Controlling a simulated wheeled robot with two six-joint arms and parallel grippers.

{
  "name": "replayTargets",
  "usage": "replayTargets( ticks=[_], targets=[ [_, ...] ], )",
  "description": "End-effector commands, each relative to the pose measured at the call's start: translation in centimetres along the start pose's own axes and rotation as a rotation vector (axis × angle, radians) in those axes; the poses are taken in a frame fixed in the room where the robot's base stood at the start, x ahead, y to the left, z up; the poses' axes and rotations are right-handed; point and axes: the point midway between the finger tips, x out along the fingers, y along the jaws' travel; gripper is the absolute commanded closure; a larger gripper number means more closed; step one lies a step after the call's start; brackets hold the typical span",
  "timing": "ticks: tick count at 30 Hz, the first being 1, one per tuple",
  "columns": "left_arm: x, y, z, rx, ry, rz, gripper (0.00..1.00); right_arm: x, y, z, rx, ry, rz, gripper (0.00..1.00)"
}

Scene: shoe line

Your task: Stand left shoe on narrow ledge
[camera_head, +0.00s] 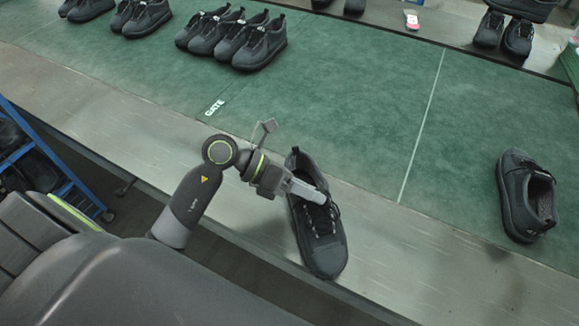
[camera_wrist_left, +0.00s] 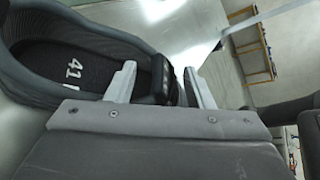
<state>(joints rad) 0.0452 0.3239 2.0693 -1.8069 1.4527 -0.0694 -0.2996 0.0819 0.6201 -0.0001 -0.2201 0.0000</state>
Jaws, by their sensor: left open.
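A black shoe (camera_head: 322,240) sits on the bare metal strip (camera_head: 400,262) along the near side of the green belt, toe toward the near edge. My left gripper (camera_head: 312,194) is at its tongue and laces. In the left wrist view the shoe (camera_wrist_left: 70,55) shows its opening and an insole marked 41. The open fingers (camera_wrist_left: 160,84) are either side of the dark tongue, one by the opening and one outside; contact is unclear. A second black shoe (camera_head: 527,195) stands apart on the belt at the right. I cannot tell which is the left shoe. My right gripper is out of view.
Several black shoes (camera_head: 232,38) stand in rows on the far side of the green belt (camera_head: 330,105). A white line (camera_head: 421,128) crosses it. The belt's middle is clear. A blue rack (camera_head: 50,160) stands at the left, beyond the metal edge.

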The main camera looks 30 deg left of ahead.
Motion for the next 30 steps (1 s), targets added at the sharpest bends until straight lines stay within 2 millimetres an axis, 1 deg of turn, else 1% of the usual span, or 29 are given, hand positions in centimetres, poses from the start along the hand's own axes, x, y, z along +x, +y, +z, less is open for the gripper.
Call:
replayTargets(
  ticks=[5,8,30],
  targets=[
    [-0.3,0.1,-0.1,-0.002,0.002,0.002,0.51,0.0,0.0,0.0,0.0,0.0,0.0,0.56],
    [-1.0,0.2,-0.1,-0.001,0.003,0.005,0.51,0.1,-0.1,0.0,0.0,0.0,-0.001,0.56],
    [-9.6,0.1,-0.1,0.0,0.004,0.003,0.51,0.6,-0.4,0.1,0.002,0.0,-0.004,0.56]
  ],
)
